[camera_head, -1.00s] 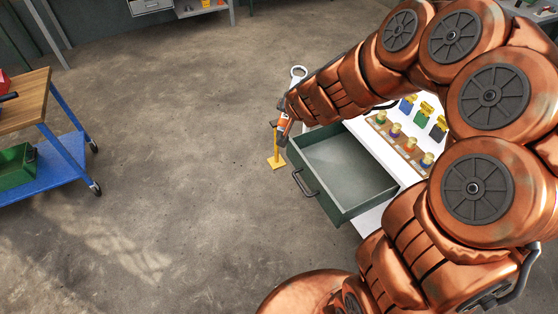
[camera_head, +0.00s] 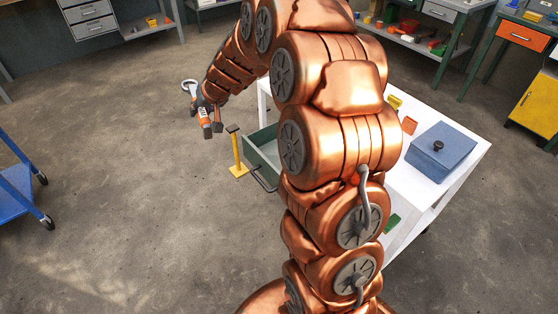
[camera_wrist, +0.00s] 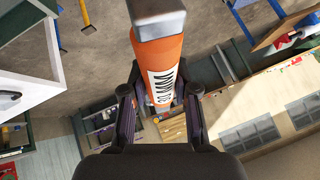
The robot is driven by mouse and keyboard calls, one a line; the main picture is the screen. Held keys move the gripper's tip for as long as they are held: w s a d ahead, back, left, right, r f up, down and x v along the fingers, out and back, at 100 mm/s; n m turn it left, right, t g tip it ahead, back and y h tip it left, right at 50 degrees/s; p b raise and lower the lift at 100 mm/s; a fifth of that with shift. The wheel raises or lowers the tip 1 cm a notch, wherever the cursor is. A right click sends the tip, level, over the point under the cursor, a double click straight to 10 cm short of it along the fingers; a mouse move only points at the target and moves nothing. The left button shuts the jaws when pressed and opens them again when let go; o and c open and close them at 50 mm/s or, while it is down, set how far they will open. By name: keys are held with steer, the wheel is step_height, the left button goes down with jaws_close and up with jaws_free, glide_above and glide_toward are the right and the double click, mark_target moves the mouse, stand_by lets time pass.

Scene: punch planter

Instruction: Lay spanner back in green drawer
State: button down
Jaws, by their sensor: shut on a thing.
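In the wrist view the orange handle with a white label (camera_wrist: 159,80) lies between the two dark fingers of my gripper (camera_wrist: 159,97). The spanner is in the air, left of the green drawer and apart from it. The green drawer (camera_head: 268,152) is pulled out of a white workbench (camera_head: 438,182). My arm hides much of the drawer, and its inside shows only in part.
A yellow post on a foot (camera_head: 238,155) stands on the floor between the spanner and the drawer. A blue box (camera_head: 440,150) sits on the workbench. A blue cart (camera_head: 18,190) is at the left. The floor at front left is clear.

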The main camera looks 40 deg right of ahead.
steer(key=s+d+f+n+g+y+b, duration=0.1)
steer(key=s+d+f+b, duration=0.1)
steer(key=d+f+b, duration=0.35)
steer(key=s+d+f+n+g+b, duration=0.1)
steer(key=s+d+f+n+b, duration=0.15)
steer(key=d+f, duration=0.6)
steer(key=s+d+f+b, duration=0.3)
steer(key=s+d, duration=0.2)
steer(key=d, duration=0.2)
steer(key=s+d+f+g+b, duration=0.1)
steer(key=s+d+f+b, duration=0.2)
steer(key=s+d, duration=0.3)
steer(key=shift+d+f+g, duration=0.15)
steer(key=shift+d+g, duration=0.15)
steer(key=shift+d, duration=0.9)
step_height(320, 180, down, 10)
steer(key=shift+r+b, duration=0.1)
steer(key=shift+b, duration=0.65)
steer(key=c, duration=0.9)
jaws_free()
